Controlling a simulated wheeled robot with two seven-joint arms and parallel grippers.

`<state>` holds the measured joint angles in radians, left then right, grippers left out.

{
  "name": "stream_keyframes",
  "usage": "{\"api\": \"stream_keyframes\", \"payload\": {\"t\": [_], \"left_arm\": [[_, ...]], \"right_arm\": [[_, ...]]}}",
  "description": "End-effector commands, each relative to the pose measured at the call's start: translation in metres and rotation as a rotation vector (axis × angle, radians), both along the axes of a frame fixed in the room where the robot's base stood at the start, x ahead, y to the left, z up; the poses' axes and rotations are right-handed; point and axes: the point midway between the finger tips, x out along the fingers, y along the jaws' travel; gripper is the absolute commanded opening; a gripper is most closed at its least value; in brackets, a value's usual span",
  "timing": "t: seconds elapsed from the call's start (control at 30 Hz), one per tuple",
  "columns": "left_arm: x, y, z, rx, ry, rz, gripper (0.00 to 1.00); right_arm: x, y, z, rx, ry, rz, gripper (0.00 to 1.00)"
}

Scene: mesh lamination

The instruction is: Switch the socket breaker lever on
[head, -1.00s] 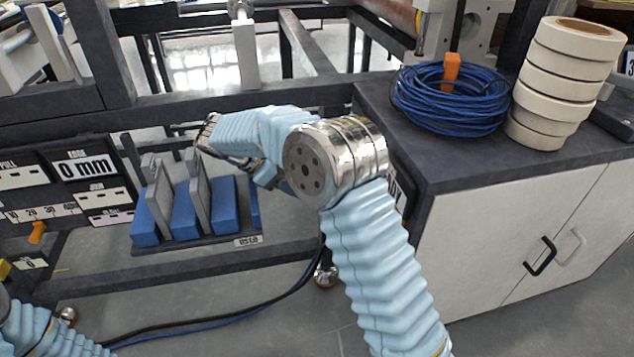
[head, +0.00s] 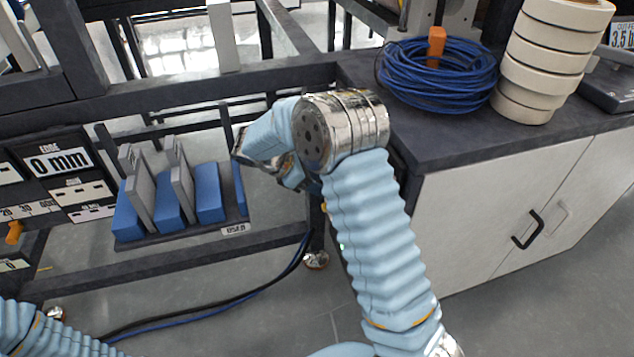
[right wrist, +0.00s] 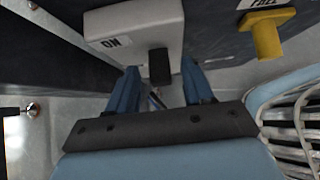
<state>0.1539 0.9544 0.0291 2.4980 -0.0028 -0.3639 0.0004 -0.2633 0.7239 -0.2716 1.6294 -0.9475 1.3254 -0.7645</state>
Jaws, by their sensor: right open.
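In the right wrist view a white breaker box (right wrist: 135,28) carries an ON label (right wrist: 116,41). Its short black lever (right wrist: 158,66) stands out at the lower edge of the box. My right gripper (right wrist: 160,69) is open, with its two blue fingers pointing at the box, one on each side of the lever in the picture. I cannot tell whether either finger touches it. In the head view my right arm reaches beside the cabinet, and its fingers are hidden there. My left gripper is not in view; only part of the left arm shows at bottom left.
A yellow knob (right wrist: 266,36) labelled FREE sits right of the box. In the head view a cabinet (head: 480,205) stands right of my arm, with a blue cable coil (head: 437,82) and stacked white rolls (head: 546,60) on top. A rack (head: 180,235) with blue blocks is at left.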

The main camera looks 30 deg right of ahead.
Motion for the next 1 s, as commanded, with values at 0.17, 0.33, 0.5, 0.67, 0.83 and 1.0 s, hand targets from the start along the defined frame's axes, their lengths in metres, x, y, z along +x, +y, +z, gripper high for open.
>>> {"api": "stream_keyframes", "payload": {"t": [0.17,0.33,0.5,0.67,0.83,1.0], "left_arm": [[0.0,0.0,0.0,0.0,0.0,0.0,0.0],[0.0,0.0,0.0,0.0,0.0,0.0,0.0],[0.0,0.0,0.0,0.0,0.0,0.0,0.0],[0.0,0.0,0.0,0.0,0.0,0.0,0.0],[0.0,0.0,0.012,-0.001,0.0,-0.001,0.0],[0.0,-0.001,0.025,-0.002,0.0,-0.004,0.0]], "right_arm": [[-0.001,-0.003,-0.003,0.001,-0.001,-0.001,0.51],[-0.001,-0.003,-0.003,0.001,-0.001,-0.001,0.5],[-0.001,-0.003,-0.003,0.001,-0.001,-0.001,0.23],[-0.001,-0.003,-0.003,0.0,-0.001,-0.001,0.0],[-0.001,-0.006,0.005,0.047,-0.011,-0.004,0.0],[-0.002,-0.008,0.007,0.161,-0.039,-0.004,0.0]]}}
